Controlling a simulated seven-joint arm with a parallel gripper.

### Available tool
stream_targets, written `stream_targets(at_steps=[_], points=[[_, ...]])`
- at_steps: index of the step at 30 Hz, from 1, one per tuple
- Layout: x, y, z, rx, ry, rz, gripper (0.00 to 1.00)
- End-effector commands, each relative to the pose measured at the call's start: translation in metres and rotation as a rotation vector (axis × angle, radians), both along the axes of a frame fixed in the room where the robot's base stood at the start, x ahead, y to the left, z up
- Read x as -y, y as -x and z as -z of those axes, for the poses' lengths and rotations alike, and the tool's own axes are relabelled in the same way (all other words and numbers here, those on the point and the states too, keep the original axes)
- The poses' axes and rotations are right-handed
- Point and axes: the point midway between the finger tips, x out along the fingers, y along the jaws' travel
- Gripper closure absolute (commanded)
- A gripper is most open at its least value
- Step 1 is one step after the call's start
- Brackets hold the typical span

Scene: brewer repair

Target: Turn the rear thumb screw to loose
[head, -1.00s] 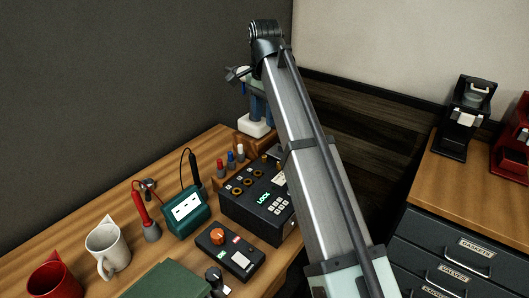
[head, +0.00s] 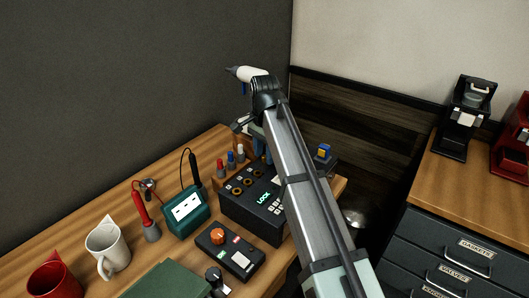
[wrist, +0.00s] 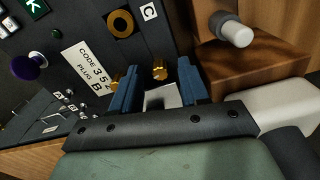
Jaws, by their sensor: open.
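The black box (head: 240,210) with the glowing LOCK display stands on the wooden bench. In the wrist view its panel (wrist: 65,30) bears a CODE and PLUG label. Two brass thumb screws show there. The one nearer the wooden rack, seemingly the rear thumb screw (wrist: 159,69), lies between the blue fingertips of my gripper (wrist: 158,79). The other brass screw (wrist: 116,80) is just outside the left finger. My gripper is open. I cannot tell whether either finger touches a screw. In the head view my arm hides the screws and most of the gripper.
The wooden rack (wrist: 255,65) with a white-tipped plug (wrist: 236,34) stands close to the right finger. Left of the box are a teal meter (head: 184,210), a control box with an orange knob (head: 217,237) and mugs. A drawer cabinet (head: 440,255) stands at right.

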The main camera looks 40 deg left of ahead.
Motion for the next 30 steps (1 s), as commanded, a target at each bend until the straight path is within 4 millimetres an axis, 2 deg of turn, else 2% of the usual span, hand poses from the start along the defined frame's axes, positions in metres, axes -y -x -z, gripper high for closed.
stream_targets(at_steps=[9, 23, 30], points=[[-0.0001, -0.0001, 0.0019, 0.000, 0.000, 0.000, 0.56], [0.0000, -0.0001, 0.0017, 0.000, 0.000, 0.000, 0.99], [0.0000, -0.0001, 0.0017, 0.000, 0.000, -0.007, 1.00]])
